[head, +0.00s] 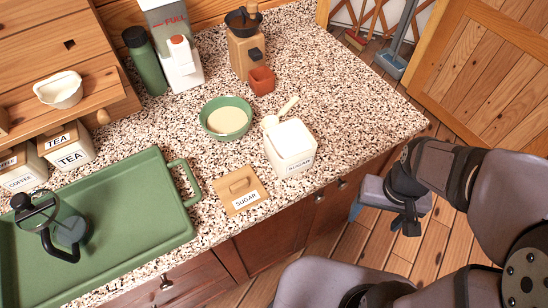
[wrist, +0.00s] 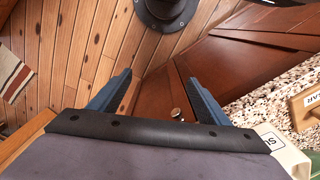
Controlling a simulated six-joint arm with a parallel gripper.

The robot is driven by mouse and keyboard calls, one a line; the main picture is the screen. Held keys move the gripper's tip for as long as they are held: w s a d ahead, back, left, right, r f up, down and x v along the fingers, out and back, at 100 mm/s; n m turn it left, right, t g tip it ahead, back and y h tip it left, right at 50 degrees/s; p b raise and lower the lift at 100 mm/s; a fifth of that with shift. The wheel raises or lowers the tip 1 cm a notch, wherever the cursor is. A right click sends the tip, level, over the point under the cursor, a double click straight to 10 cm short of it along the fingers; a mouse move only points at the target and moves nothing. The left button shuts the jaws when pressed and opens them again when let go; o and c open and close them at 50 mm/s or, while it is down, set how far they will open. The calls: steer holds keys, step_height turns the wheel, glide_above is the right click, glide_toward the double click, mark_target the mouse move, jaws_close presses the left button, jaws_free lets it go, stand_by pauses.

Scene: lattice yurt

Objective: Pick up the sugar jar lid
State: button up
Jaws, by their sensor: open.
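The sugar jar lid (head: 234,186) is a square wooden slab with a raised wooden grip and a white SUGAR label. It lies on the speckled counter near the front edge, between the green tray and the white sugar jar (head: 292,158). Part of the lid also shows at the right edge of the wrist view (wrist: 304,110). The jar is uncovered, full of white sugar, with a pale scoop (head: 290,105) at its back rim. My gripper (head: 382,218) is open and empty, off the counter's front edge, to the right of the jar and lid.
The green tray (head: 150,170) with a French press (head: 68,228) lies left of the lid. A green bowl (head: 226,118) sits behind the lid. The counter's right end is clear.

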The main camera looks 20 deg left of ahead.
steer(key=o, duration=0.6)
